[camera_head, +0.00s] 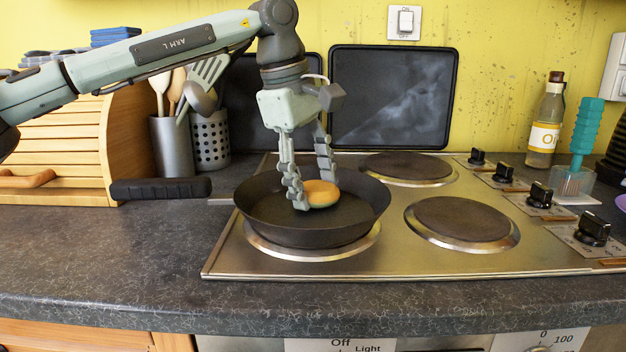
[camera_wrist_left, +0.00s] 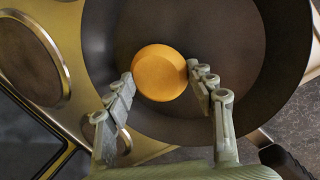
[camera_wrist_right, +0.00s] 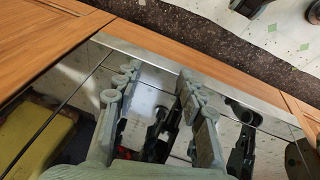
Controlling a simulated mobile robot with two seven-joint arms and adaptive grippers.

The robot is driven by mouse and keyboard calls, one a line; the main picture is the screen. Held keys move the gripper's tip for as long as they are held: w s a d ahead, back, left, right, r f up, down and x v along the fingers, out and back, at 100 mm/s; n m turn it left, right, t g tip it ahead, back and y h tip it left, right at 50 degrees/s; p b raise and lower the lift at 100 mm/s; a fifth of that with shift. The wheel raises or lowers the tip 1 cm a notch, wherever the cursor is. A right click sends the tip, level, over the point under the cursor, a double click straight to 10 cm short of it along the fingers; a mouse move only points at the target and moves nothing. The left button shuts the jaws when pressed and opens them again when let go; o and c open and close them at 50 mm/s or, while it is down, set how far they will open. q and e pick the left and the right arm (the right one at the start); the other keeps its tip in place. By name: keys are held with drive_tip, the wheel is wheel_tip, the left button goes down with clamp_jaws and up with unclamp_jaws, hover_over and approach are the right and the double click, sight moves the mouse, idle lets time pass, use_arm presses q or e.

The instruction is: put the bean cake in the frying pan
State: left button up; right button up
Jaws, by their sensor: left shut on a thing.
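The bean cake (camera_head: 321,193) is a round, orange-brown cake inside the black frying pan (camera_head: 262,222), which sits on the front left hotplate. My left gripper (camera_head: 314,200) reaches down into the pan with its fingers on either side of the cake, shut on it. In the left wrist view the cake (camera_wrist_left: 159,73) sits between the two fingertips (camera_wrist_left: 162,80), over the dark pan floor (camera_wrist_left: 215,35). I cannot tell whether the cake touches the pan floor. My right gripper (camera_wrist_right: 158,80) shows only in the right wrist view, with its fingers apart and nothing between them.
The pan's black handle (camera_head: 160,189) points left over the counter. The steel hob (camera_head: 400,262) has bare hotplates and several knobs at right. A bread box (camera_head: 60,150) and utensil holders (camera_head: 172,147) stand at left. An oil bottle (camera_head: 545,125) and a teal brush (camera_head: 585,128) stand at right.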

use_arm(q)
drive_tip(key=shift+f, duration=0.15)
drive_tip(key=o, duration=1.6)
drive_tip(key=shift+c, duration=0.2)
use_arm(e)
drive_tip(key=shift+r, duration=0.3)
